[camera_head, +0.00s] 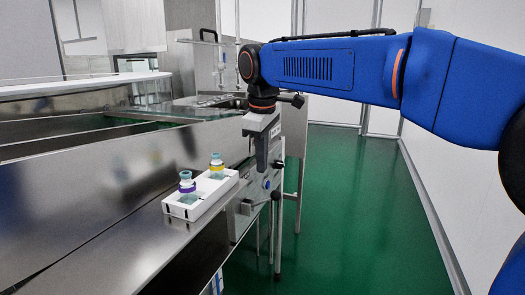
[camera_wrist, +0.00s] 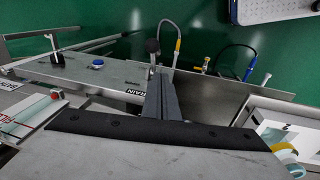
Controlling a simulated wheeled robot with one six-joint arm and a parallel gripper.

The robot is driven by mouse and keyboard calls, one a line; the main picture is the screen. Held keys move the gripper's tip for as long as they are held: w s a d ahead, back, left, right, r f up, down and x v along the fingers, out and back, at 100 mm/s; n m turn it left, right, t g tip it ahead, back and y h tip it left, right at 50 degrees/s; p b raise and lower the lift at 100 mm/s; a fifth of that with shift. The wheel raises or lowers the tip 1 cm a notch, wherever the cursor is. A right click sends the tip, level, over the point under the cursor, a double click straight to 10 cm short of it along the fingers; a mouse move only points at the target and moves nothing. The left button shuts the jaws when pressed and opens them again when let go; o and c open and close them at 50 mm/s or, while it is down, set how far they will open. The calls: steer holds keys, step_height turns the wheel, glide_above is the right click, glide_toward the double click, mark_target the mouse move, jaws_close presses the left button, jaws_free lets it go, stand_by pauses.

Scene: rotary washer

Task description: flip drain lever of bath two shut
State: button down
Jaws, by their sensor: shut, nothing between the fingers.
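My gripper (camera_head: 262,168) points down beside the washer's side panel, its fingers together and empty. In the wrist view the shut fingers (camera_wrist: 161,78) lie over the panel beside a black-knobbed lever (camera_wrist: 152,46) that stands up from it. That lever's black knob (camera_head: 278,164) shows just right of the fingertips in the head view; I cannot tell whether they touch. A label reading "DRAIN" (camera_wrist: 134,93) is partly covered by the fingers. A second black knob (camera_head: 277,195) sits lower on the panel. No bath number is readable, so I cannot tell which lever belongs to bath two.
A white rack (camera_head: 205,203) with two capped vials stands on the steel ledge left of my gripper. A blue button (camera_wrist: 97,62) is on the panel. Hoses (camera_wrist: 177,42) lie beyond it. The green floor (camera_head: 345,220) to the right is clear.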

glide_above(272, 193)
steer(key=s+a, duration=0.1)
step_height(272, 193, down, 6)
steer(key=shift+w+d+f, duration=0.2)
steer(key=shift+d+f, duration=0.1)
steer(key=shift+f, duration=0.15)
steer(key=shift+d, duration=0.15)
steer(key=shift+s+d+f+y, duration=0.15)
steer(key=shift+d+f+y, duration=0.05)
steer(key=shift+f+y, duration=0.1)
